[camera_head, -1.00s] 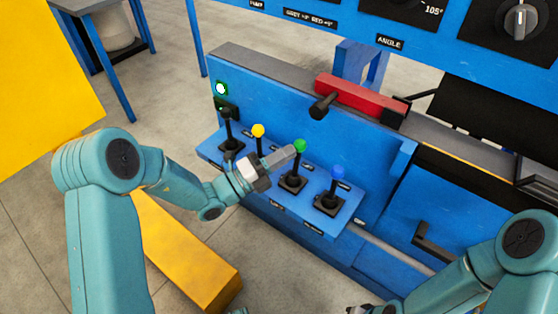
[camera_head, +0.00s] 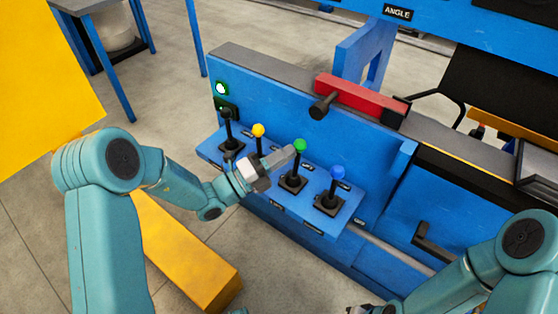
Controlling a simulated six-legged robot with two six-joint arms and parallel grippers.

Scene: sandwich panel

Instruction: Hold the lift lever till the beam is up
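Several levers stand on a blue control shelf (camera_head: 327,222): a black-topped one (camera_head: 227,128), a yellow-knobbed one (camera_head: 258,131), a green-knobbed one (camera_head: 300,146) and a blue-knobbed one (camera_head: 337,173). Their small labels are too small to read surely. My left gripper (camera_head: 285,157) has its fingers together, with the tips at the green-knobbed lever just below its knob; they seem to touch it. The blue beam (camera_head: 460,28) with the ANGLE label crosses the top right, above the machine bed. Of my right gripper only a dark bit (camera_head: 365,309) shows at the bottom edge.
A red bar with a black handle (camera_head: 355,98) sits on the machine's top edge. A green lamp (camera_head: 221,88) is lit at left. A yellow block (camera_head: 185,255) lies on the floor below my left arm. A blue table (camera_head: 105,45) stands at the back left.

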